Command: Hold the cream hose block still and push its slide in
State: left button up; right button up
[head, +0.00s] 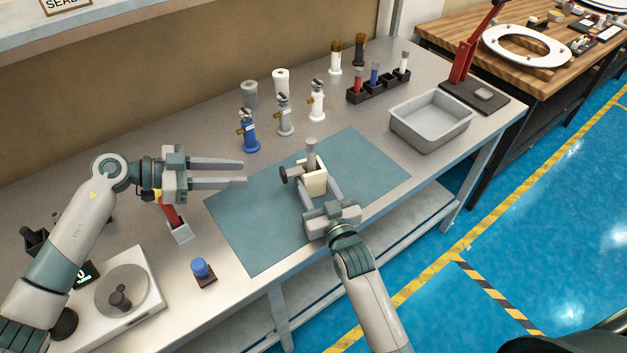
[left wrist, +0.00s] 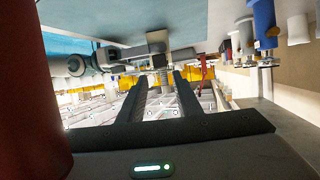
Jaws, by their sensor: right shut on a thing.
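The cream hose block (head: 314,181) stands upright on the teal mat (head: 375,165), with a grey cylinder (head: 311,150) on top. A dark slide with a round end (head: 287,173) sticks out of its left side. My right gripper (head: 318,190) is shut on the block from the front, a finger on each side. My left gripper (head: 244,173) is open and empty, to the left of the block, its fingers pointing right towards the slide's end with a gap between.
Blue (head: 248,133), grey (head: 285,118) and white (head: 317,103) valve-like fittings stand behind the mat. A grey bin (head: 431,128) is at right. A red-handled item in a grey holder (head: 180,232), a blue-topped piece (head: 202,270) and a scale (head: 140,300) are at left.

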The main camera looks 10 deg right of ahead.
pick_arm(q)
grip_shut()
jog(key=r+m, duration=0.1)
jog(key=m, duration=0.4)
jog(key=r+m+y, duration=0.1)
jog(key=m, duration=0.5)
jog(key=a+m+y, duration=0.1)
jog(key=m, duration=0.5)
jog(key=shift+s+r, duration=0.25)
jog(key=shift+r, duration=0.15)
